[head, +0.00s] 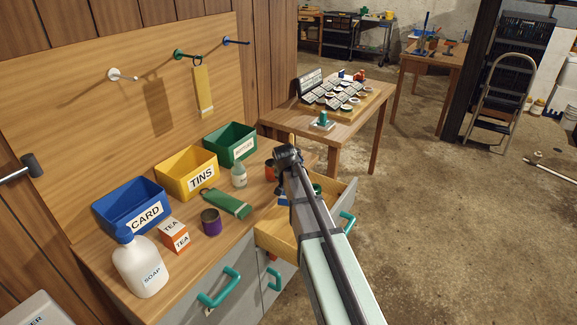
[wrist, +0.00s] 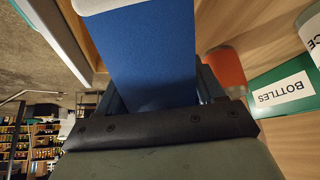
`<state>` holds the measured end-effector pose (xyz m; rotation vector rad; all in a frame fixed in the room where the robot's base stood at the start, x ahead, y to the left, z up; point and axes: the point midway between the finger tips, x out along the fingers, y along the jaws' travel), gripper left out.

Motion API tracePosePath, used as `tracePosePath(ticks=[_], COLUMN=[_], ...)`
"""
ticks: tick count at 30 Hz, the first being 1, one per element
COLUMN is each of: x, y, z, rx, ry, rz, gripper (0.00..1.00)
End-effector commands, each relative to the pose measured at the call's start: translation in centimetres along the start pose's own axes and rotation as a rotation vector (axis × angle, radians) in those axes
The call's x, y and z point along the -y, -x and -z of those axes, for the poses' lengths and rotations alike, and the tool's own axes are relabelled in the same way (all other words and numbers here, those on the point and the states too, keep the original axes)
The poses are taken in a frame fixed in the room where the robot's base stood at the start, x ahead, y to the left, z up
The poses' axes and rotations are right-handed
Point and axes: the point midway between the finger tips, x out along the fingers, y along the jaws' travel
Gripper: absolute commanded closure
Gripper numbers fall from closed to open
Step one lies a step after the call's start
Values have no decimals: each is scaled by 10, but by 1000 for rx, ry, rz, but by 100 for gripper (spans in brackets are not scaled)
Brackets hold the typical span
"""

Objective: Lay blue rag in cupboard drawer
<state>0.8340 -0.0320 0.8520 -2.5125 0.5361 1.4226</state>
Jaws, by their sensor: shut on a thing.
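The blue rag (wrist: 150,45) fills the middle of the wrist view as a flat blue sheet. My gripper (wrist: 160,92) is shut on its near end, with a dark finger on each side. In the head view only a small blue patch of the rag (head: 283,199) shows beside my arm. The cupboard drawer (head: 275,238) is pulled open, with pale wooden sides and a teal handle (head: 347,222). My arm hides much of its inside and my fingertips. I cannot tell whether the rag touches the drawer.
On the worktop stand the blue CARD bin (head: 130,205), yellow TINS bin (head: 186,173), green bin (head: 230,144), soap bottle (head: 140,265), tea box (head: 174,235), purple tin (head: 211,222), green item (head: 226,203) and small bottle (head: 239,175). An orange container (wrist: 225,68) is close to my gripper.

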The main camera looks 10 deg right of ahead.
Motion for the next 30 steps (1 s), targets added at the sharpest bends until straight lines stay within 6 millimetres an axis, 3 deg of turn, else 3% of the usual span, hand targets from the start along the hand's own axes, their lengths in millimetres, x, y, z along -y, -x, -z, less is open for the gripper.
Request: tracePosePath(ticks=[6, 15, 30], x=[-14, -35, -37], y=[-29, -44, -45], z=[-29, -68, -73], rx=[268, 507, 535], ry=[-154, -333, -356], rz=[-68, -98, -100], gripper=[62, 62, 62])
